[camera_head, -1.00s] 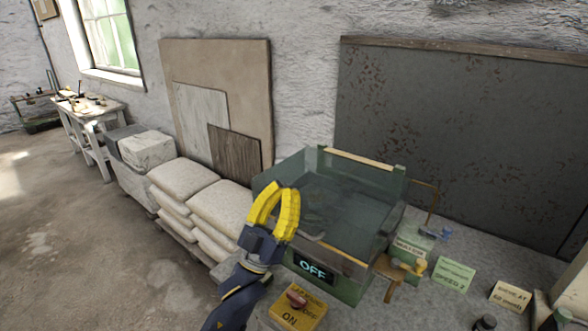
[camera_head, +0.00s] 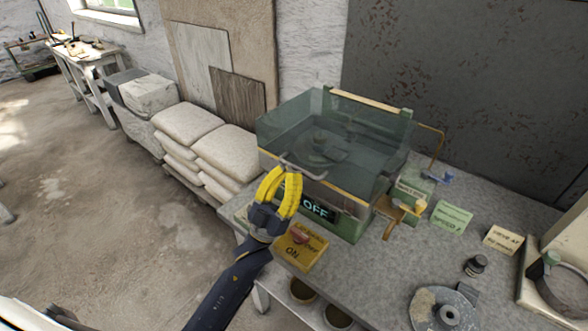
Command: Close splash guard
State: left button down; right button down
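The splash guard (camera_head: 375,126) is a clear, greenish see-through box-shaped cover on the green machine (camera_head: 352,226), with a pale wooden strip along its back top edge. A curved grey handle (camera_head: 302,169) shows at its front left. I cannot tell whether the guard is fully down. My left gripper (camera_head: 287,172) has yellow fingers with a gap between them. It is just left of and in front of the handle, and nothing shows between the fingers. Whether it touches the handle is unclear. My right gripper is not in view.
An "OFF" display (camera_head: 317,209) is on the machine's front. A yellow switch box (camera_head: 300,247) with a red knob stands below my gripper. Green cards (camera_head: 452,215), a dark jar (camera_head: 475,265) and a grey round part (camera_head: 443,308) are on the bench. Stacked sacks (camera_head: 225,152) stand left.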

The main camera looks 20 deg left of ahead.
pick_arm(q)
jog(key=shift+w+f, duration=0.2)
jog(key=shift+f, duration=0.3)
jog(key=shift+r, duration=0.15)
jog(key=shift+s, duration=0.1)
